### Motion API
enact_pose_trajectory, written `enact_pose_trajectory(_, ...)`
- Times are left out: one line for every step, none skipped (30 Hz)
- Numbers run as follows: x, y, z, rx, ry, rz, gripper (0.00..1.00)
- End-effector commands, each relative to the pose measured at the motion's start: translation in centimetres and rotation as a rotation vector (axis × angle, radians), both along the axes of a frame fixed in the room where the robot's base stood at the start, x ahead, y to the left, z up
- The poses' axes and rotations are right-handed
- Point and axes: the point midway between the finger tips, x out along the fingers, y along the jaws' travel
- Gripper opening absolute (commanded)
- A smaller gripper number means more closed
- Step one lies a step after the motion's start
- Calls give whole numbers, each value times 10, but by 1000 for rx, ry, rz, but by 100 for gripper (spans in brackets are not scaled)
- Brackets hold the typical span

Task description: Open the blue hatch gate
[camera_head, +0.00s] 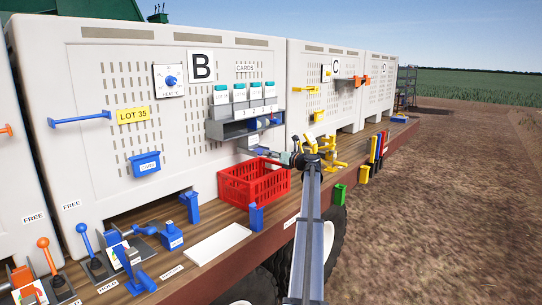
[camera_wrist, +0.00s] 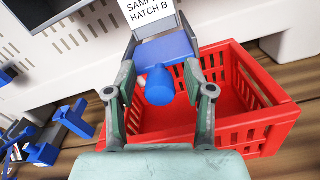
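The blue hatch gate (camera_wrist: 168,48) shows in the wrist view below a white label reading "SAMP... HATCH B". A rounded blue knob (camera_wrist: 160,88) sticks out from it towards the camera. My gripper (camera_wrist: 159,72) is open, with one finger at each side of the knob and visible gaps between. The fingertips reach close to the gate's face; whether they touch it I cannot tell. In the head view my gripper (camera_head: 268,153) is at the wall of unit B, above the red crate, and hides most of the gate.
The red crate (camera_wrist: 270,125) stands right below the gripper on the wooden deck (camera_head: 185,215). Card dispensers (camera_head: 243,92) sit above the hatch. Blue brackets (camera_wrist: 72,122) stand to the left, and yellow valve handles (camera_head: 328,150) to the right.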

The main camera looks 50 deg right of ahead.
Motion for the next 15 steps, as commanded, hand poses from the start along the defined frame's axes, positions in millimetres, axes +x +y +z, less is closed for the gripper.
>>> enact_pose_trajectory(0,0,0,0,0,0,53)
enact_pose_trajectory(0,0,0,0,0,0,53)
enact_pose_trajectory(0,0,0,0,0,0,53)
enact_pose_trajectory(0,0,0,0,0,0,53)
enact_pose_trajectory(0,0,0,0,0,0,53)
enact_pose_trajectory(-1,0,0,0,0,0,53)
enact_pose_trajectory(-3,0,0,0,0,0,53)
enact_pose_trajectory(-5,1,0,0,0,-1,53)
enact_pose_trajectory(-8,1,0,0,0,-1,53)
enact_pose_trajectory(-11,1,0,0,0,-1,53)
enact_pose_trajectory(-15,2,0,0,0,-1,53)
enact_pose_trajectory(-20,2,0,0,0,-1,53)
enact_pose_trajectory(-25,3,0,0,0,-1,53)
enact_pose_trajectory(-31,3,0,0,0,-1,53)
enact_pose_trajectory(-38,4,0,0,0,-2,53)
